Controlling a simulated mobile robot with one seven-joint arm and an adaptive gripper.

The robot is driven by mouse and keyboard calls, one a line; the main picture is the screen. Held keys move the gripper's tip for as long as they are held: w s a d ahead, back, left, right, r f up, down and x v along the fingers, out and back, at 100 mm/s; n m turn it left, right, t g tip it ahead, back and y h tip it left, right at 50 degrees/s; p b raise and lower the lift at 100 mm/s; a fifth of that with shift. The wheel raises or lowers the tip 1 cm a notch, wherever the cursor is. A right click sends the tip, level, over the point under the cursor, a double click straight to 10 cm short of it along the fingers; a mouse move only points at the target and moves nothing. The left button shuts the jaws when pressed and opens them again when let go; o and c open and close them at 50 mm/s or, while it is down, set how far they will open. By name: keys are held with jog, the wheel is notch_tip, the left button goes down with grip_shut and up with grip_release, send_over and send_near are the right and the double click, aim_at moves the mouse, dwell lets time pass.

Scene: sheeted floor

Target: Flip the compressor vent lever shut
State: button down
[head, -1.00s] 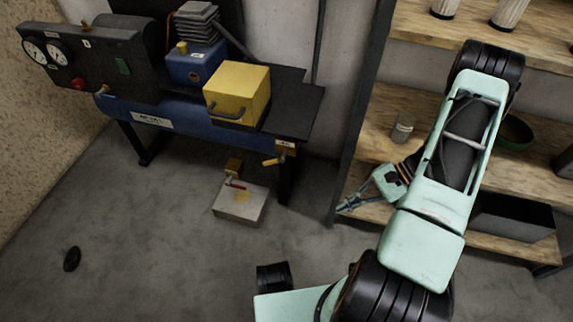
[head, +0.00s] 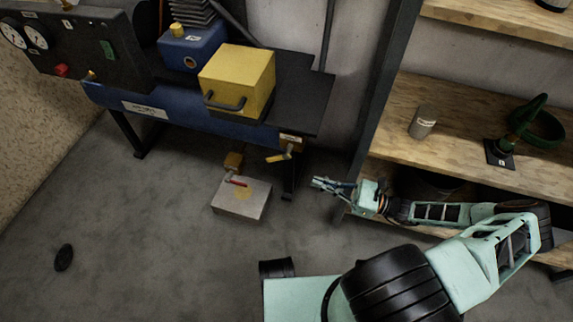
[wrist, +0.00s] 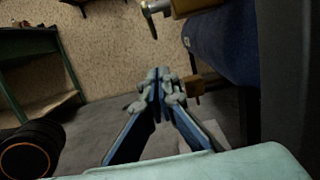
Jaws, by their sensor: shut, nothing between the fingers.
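The compressor is a dark blue tank (head: 185,119) on black legs, at the upper left in the head view. At its right end a brass valve has a yellow-handled lever (head: 277,157) pointing left and slightly down. Below it, a second brass valve with a red lever (head: 236,182) stands at a pale block. I cannot read which lever is labelled vent. My gripper (head: 317,183) is shut and empty, right of both levers and apart from them. In the wrist view the gripper (wrist: 160,78) points toward the tank end, with the upper valve's lever (wrist: 152,14) above it and the lower brass valve (wrist: 203,84) to its right.
A yellow box (head: 238,85) with a dark handle sits on the compressor top. A wooden shelf (head: 400,90) with a grey can (head: 423,122) and a green ring-shaped object (head: 537,122) stands at right. A small black object (head: 63,257) lies on open floor at left.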

jog(key=b, duration=0.2)
send_near(272, 161)
jog(key=w+a+f, duration=0.2)
jog(key=a+f, duration=0.2)
jog(key=shift+w+a+r, duration=0.1)
jog(key=shift+a+r, duration=0.15)
jog(key=shift+r, duration=0.35)
jog(key=shift+w+a+r, duration=0.15)
jog(key=shift+a+r, duration=0.1)
jog(key=shift+r, duration=0.35)
jog(key=shift+w+a+r, duration=0.1)
jog(key=shift+a+r, duration=0.15)
jog(key=shift+r, duration=0.35)
jog(key=shift+s+a, duration=0.1)
jog(key=shift+s, duration=0.05)
jog(key=shift+p, duration=0.35)
